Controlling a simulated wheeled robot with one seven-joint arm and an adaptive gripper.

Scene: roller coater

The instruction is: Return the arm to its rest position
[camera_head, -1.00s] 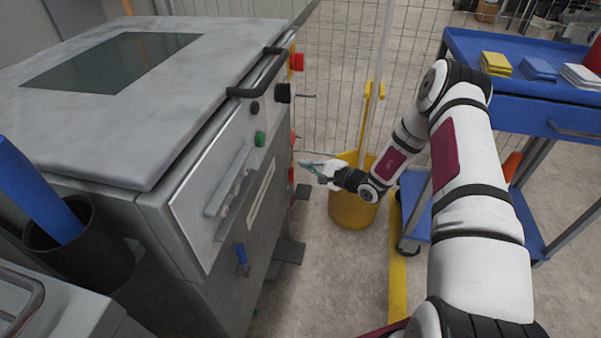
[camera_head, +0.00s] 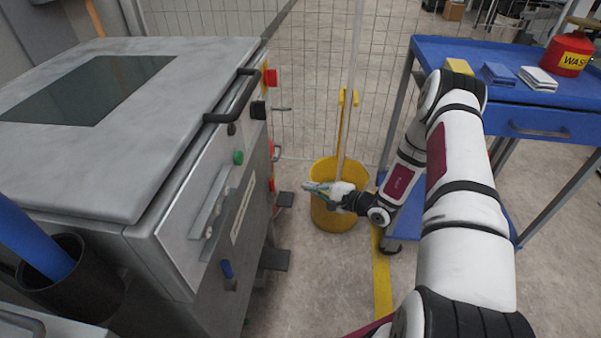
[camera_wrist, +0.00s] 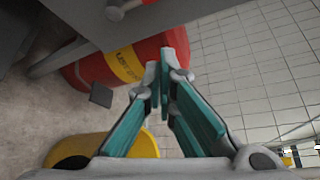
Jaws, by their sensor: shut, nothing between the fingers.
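My gripper (camera_head: 312,187) is in the middle of the head view, at the end of my white arm with dark red panels. It points left, toward the grey machine's side, and is apart from the machine. A yellow bucket (camera_head: 335,216) stands on the floor behind and below it in that view. In the wrist view my gripper (camera_wrist: 163,70) has its teal-padded fingers together at the tips with nothing between them. The wrist view also shows the yellow bucket (camera_wrist: 140,146) at the lower left.
The grey coater machine (camera_head: 150,165) stands at left, with a black handle (camera_head: 235,100). A blue cart (camera_head: 480,55) at right holds folded cloths and a red can (camera_head: 568,52). A red drum (camera_wrist: 110,75) shows in the wrist view.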

